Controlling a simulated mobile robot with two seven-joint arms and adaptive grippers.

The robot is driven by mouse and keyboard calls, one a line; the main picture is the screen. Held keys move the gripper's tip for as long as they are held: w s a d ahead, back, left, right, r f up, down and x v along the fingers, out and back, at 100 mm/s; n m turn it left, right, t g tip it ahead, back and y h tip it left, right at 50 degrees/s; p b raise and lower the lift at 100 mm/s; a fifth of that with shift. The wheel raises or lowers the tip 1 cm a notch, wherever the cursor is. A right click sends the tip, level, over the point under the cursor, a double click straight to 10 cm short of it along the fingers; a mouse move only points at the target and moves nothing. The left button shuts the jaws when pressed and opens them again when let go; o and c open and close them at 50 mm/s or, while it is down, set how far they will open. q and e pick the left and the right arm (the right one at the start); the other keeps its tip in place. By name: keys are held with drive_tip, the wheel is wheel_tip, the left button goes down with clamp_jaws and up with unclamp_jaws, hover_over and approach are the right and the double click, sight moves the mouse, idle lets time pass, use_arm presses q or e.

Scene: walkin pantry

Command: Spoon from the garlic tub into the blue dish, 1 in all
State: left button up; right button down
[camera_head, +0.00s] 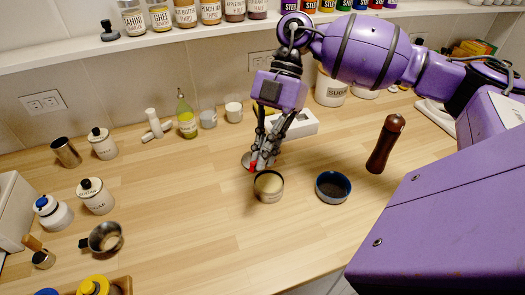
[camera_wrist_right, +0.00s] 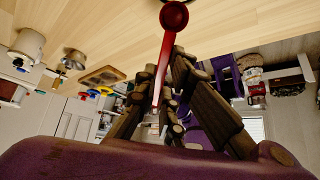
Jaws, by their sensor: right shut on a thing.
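The open round tub (camera_head: 269,187), which I take to be the garlic tub, stands on the wooden counter with pale contents. Its label is not readable. The blue dish (camera_head: 333,187) stands to its right, with a dark inside. My right gripper (camera_head: 264,160) points down just behind and above the tub. It is shut on a red spoon (camera_head: 254,168), of which only a small part shows in the head view. The right wrist view shows the red spoon (camera_wrist_right: 172,50) with its round end outward, beyond the fingers (camera_wrist_right: 163,115). Whether the spoon carries anything is unclear. My left gripper is out of view.
A dark brown mill (camera_head: 385,145) stands right of the dish. A white holder (camera_head: 300,124) and a green-tinted bottle (camera_head: 187,118) stand behind. A metal cup (camera_head: 105,237) is front left. The counter before the tub is clear.

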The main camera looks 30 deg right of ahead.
drive_tip(key=shift+r, duration=0.1)
drive_tip(key=shift+f, duration=1.3)
drive_tip(key=shift+f+b, duration=0.85)
drive_tip(key=shift+f, duration=1.65)
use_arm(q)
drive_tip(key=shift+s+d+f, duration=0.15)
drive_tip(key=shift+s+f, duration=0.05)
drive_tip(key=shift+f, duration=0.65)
use_arm(e)
drive_tip(key=shift+f, duration=0.35)
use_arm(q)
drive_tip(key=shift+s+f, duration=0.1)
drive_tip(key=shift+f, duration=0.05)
use_arm(e)
drive_tip(key=shift+r, duration=0.1)
